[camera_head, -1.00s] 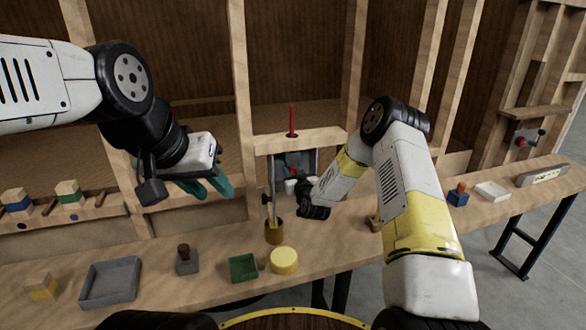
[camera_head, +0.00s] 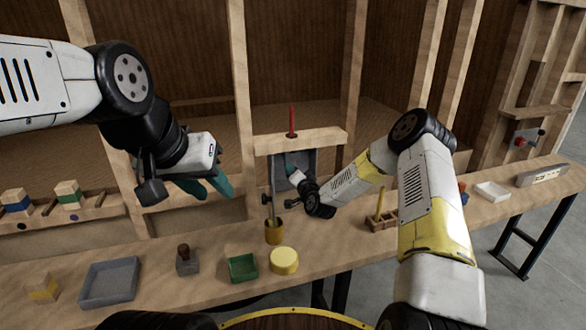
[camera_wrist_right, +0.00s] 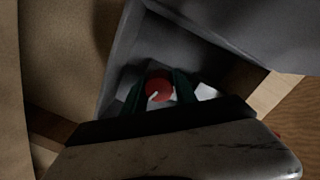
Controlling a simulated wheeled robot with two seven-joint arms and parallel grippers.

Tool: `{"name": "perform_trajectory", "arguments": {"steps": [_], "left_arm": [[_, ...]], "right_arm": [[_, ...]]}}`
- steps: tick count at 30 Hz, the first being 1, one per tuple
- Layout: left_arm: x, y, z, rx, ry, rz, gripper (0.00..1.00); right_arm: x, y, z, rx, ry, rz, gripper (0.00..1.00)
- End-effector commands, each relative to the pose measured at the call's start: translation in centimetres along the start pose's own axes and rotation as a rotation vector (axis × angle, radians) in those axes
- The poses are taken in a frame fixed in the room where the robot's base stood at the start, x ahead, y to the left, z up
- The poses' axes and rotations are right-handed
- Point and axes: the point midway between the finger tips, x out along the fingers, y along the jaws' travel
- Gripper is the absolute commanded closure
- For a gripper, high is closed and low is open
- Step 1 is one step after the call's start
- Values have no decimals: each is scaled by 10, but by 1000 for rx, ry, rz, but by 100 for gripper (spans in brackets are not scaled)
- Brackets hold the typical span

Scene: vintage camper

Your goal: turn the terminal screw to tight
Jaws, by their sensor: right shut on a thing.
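The terminal screw (camera_wrist_right: 159,87) is a round red head with a short white mark slanting to the lower left in the right wrist view. It sits inside a grey open-fronted box (camera_head: 309,158). My right gripper (camera_wrist_right: 160,93) has its two dark green fingers on either side of the red head and is shut on it. In the head view my right gripper (camera_head: 290,170) reaches into the box, and its wrist hides the screw. My left gripper (camera_head: 215,188) hangs empty above the bench at left, its teal fingers apart.
A brass cup (camera_head: 274,234) holding tools stands just in front of the box. A green tray (camera_head: 243,267), a yellow round block (camera_head: 284,260) and a grey tray (camera_head: 108,284) lie on the bench. A wooden rack (camera_head: 382,224) stands to the right. A red rod (camera_head: 292,121) rises above the box.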

Motion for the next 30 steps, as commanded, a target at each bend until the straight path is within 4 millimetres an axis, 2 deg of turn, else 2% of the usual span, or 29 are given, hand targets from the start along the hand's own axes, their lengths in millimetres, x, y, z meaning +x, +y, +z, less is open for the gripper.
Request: {"name": "perform_trajectory", "arguments": {"steps": [12,29,30], "left_arm": [[0,0,0,0,0,0,64],[0,0,0,0,0,0,64],[0,0,0,0,0,0,64]], "right_arm": [[0,3,0,200,-8,-8,100],[-1,4,0,232,-10,-9,100],[-1,4,0,232,-10,-9,64]]}}
